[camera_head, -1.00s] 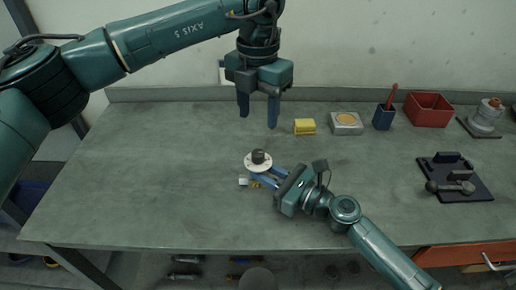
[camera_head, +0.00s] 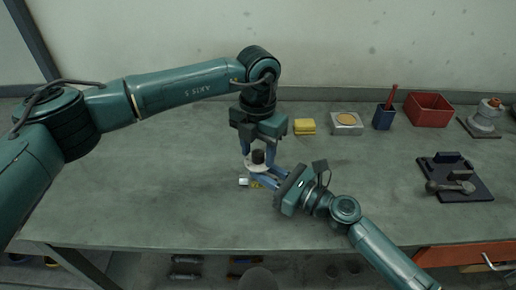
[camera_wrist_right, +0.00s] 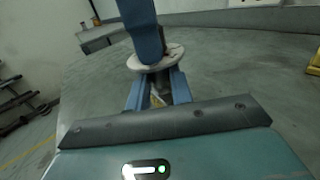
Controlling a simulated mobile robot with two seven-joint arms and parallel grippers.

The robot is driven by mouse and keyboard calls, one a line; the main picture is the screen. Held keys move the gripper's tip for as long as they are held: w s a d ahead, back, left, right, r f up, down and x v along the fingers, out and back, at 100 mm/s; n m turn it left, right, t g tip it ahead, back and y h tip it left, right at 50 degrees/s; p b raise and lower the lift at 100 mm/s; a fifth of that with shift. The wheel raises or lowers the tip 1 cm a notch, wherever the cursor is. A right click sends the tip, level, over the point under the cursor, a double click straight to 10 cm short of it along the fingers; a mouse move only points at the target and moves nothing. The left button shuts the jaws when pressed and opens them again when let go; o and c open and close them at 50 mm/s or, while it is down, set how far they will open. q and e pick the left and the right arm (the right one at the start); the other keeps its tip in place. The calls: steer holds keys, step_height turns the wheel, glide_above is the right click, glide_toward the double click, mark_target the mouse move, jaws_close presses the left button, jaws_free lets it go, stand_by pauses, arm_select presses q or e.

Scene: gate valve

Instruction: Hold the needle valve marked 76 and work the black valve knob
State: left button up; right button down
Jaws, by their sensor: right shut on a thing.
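The needle valve shows in the head view as a pale round disc (camera_head: 252,168) with the black knob (camera_head: 258,157) on top; small white and brass-coloured parts (camera_head: 244,182) show below it. My right gripper (camera_head: 262,181) is shut on the valve from the right, under the disc; its two blue fingers also show in the right wrist view (camera_wrist_right: 157,92). My left gripper (camera_head: 258,149) points down from above, its fingers apart at the far side of the knob. One left finger (camera_wrist_right: 143,28) hides the knob in the wrist view. No number is readable.
Along the back right stand a yellow block (camera_head: 304,127), a grey box with a round yellowish top (camera_head: 346,123), a blue holder (camera_head: 384,118), a red bin (camera_head: 428,109) and a grey fixture (camera_head: 485,119). A dark plate with parts (camera_head: 455,178) lies at right. The table's left side is clear.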

arm_select(q)
steer(key=c, duration=0.9)
steer(key=shift+c, duration=0.2)
steer(key=shift+m, duration=0.3)
steer(key=m, duration=0.3)
steer(key=shift+m, duration=2.3)
steer(key=o, duration=1)
